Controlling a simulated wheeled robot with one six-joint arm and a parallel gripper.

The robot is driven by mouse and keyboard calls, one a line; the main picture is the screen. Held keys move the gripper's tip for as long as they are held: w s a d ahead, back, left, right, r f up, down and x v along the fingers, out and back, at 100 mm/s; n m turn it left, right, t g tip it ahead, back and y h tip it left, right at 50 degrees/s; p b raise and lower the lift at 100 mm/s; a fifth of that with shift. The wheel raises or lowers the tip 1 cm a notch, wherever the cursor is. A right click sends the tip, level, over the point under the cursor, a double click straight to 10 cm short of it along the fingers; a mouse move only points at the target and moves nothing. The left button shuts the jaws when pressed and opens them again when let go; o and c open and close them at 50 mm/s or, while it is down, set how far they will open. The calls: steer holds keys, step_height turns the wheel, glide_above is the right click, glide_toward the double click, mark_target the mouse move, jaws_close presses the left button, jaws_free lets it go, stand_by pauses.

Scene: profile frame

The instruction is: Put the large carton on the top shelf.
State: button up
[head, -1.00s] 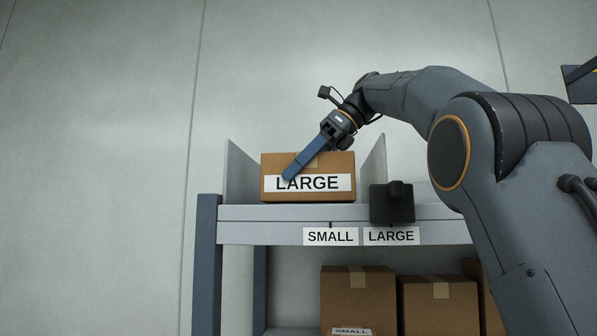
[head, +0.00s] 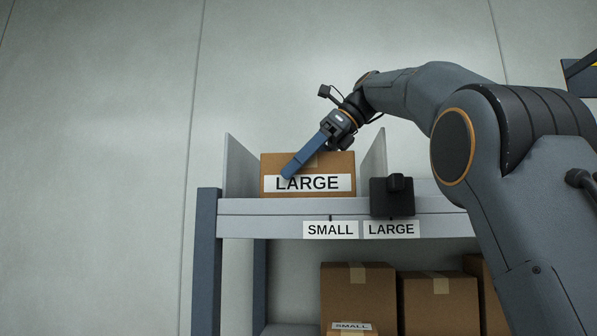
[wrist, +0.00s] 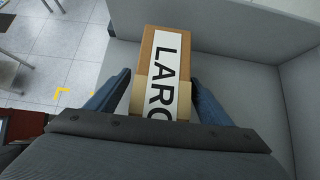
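The large carton (head: 306,186), brown with a white LARGE label, is between two upright grey dividers at the top shelf (head: 270,207). Its lower edge is hidden by the shelf's front edge, so I cannot tell whether it touches the shelf. My gripper (head: 288,173) reaches down to it from the upper right. In the wrist view, my gripper (wrist: 163,95) has one finger along each side of the carton (wrist: 162,65), closed on it. A SMALL tag (head: 330,230) and a LARGE tag (head: 391,229) hang on the shelf's front.
The left divider (head: 240,167) and right divider (head: 374,160) stand close beside the carton. A black block-like device (head: 392,197) sits at the shelf's front edge, right of the carton. Several cartons (head: 440,305) stand on the lower level. Wall is behind.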

steer(key=shift+p+v, duration=0.9)
steer(key=shift+v, duration=3)
steer(key=shift+a, duration=0.1)
